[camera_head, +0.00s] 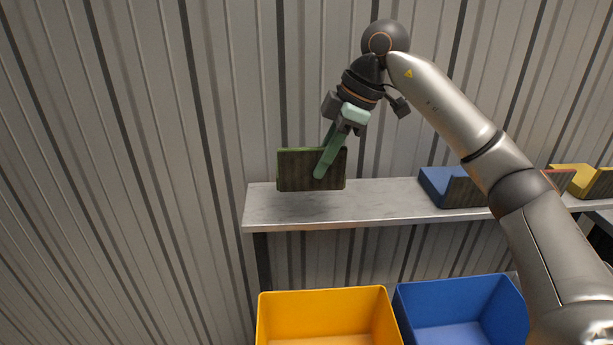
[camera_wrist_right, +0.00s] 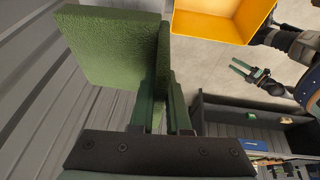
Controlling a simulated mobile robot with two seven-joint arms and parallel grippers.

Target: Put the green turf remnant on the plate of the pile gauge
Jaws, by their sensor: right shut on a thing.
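The green turf remnant (camera_head: 297,170) shows its dark backing and green edges in the head view. It hangs over the left end of the grey shelf; whether it touches the shelf is unclear. My right gripper (camera_head: 322,172) is shut on its right part, fingers pointing down. In the right wrist view the turf (camera_wrist_right: 110,48) shows its green pile, with an upright part (camera_wrist_right: 163,65) at the fingers. My left gripper (camera_wrist_right: 242,70) shows in the right wrist view, fingers apart and empty. I cannot make out the pile gauge or its plate.
The grey shelf (camera_head: 380,200) runs along a ribbed metal wall. A blue piece (camera_head: 445,187) and a yellow piece (camera_head: 572,178) lie to its right. A yellow bin (camera_head: 325,313) and a blue bin (camera_head: 460,310) stand below. The shelf between turf and blue piece is clear.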

